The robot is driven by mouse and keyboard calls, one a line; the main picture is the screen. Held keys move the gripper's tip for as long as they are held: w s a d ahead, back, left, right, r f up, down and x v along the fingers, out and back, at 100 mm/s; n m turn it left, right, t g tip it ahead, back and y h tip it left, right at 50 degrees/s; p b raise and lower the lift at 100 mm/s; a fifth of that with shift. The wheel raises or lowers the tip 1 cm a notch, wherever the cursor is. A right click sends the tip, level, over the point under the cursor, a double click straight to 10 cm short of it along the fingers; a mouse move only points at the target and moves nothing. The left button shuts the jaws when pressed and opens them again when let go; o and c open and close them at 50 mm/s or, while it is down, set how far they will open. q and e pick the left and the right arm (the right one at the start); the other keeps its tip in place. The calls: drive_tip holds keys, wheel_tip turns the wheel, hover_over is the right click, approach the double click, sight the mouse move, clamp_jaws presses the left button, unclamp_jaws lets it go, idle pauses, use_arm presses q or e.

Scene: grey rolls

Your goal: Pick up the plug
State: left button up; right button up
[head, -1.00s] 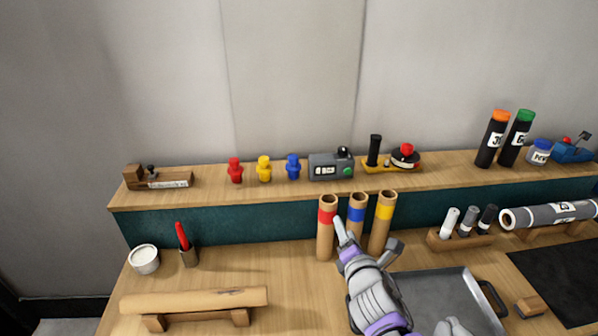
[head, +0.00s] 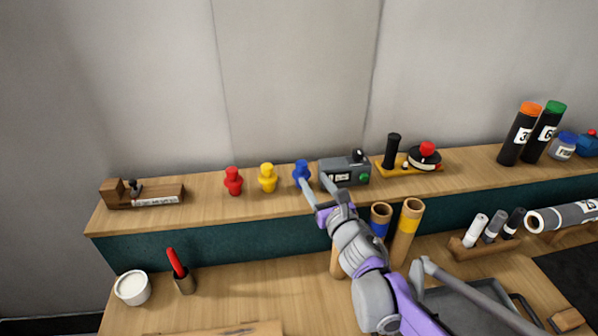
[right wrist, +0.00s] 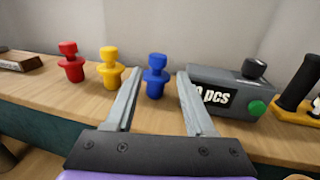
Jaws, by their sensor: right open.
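Three plugs stand upright on the raised wooden shelf: a red plug (head: 233,181), a yellow plug (head: 268,178) and a blue plug (head: 301,172). My right gripper (head: 315,186) is open and empty at the shelf's front, close to the blue plug. In the right wrist view the blue plug (right wrist: 155,76) stands beyond and between the two open fingers (right wrist: 157,95), apart from both. The yellow plug (right wrist: 110,68) is just left of the left finger, and the red plug (right wrist: 71,62) is farther left. My left gripper is not in view.
A grey counter box (head: 344,170) stands right of the blue plug, close to the right finger. Cardboard tubes with blue (head: 380,221) and yellow (head: 406,230) bands stand below the shelf beside my right arm. A wooden block tool (head: 142,194) lies at the shelf's left end.

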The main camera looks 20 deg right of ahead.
sight(304, 169)
drive_tip(key=w, duration=0.8)
drive_tip(key=shift+w+f, duration=0.2)
drive_tip(key=shift+w, duration=0.1)
drive_tip(key=shift+s, duration=0.1)
clamp_jaws()
